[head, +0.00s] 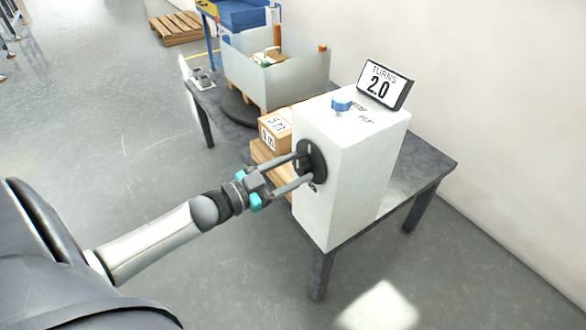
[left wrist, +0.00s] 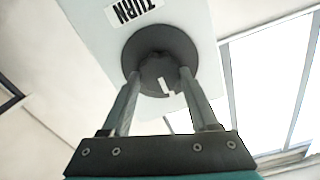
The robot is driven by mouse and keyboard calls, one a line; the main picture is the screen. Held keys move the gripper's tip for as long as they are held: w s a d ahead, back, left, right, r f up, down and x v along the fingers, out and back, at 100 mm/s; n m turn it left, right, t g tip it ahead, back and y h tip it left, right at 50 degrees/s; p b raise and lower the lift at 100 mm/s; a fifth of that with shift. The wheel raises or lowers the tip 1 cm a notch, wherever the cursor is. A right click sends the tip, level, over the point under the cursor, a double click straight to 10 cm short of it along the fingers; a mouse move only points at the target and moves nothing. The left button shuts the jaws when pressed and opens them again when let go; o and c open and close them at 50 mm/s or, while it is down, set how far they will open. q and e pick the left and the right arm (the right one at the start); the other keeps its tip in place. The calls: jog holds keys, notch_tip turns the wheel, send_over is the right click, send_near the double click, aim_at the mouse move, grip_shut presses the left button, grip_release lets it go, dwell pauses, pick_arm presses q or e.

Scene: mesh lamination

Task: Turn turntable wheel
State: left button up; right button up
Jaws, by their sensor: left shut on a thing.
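The turntable wheel is a dark round disc (head: 316,157) on the left face of a white box (head: 340,185). In the left wrist view the wheel (left wrist: 160,48) has a raised hub with a pale mark, under a label reading TURN. My left gripper (head: 300,171) reaches the wheel, and its two fingers are shut on the hub. The fingers also show on either side of the hub in the left wrist view (left wrist: 158,85). A display (head: 384,86) on top of the box reads TURNS 2.0. My right gripper is not in view.
The box stands on a dark table (head: 432,165). A blue knob (head: 341,103) is on its top. Cardboard boxes (head: 272,135) and a grey open bin (head: 262,75) on a dark round base stand behind.

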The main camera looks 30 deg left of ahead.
pick_arm(q)
jog(key=c, duration=0.5)
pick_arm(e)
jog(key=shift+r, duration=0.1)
pick_arm(q)
jog(key=shift+m+p, duration=0.45)
jog(key=shift+m, duration=0.05)
jog(key=shift+d+m+p, duration=0.1)
jog(key=shift+m+p, duration=0.7)
jog(key=shift+m, duration=0.5)
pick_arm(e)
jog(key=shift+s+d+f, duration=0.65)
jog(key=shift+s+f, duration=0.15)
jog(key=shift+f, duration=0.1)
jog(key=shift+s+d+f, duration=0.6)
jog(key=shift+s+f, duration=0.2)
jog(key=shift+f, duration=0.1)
pick_arm(q)
jog(key=o, duration=1.4)
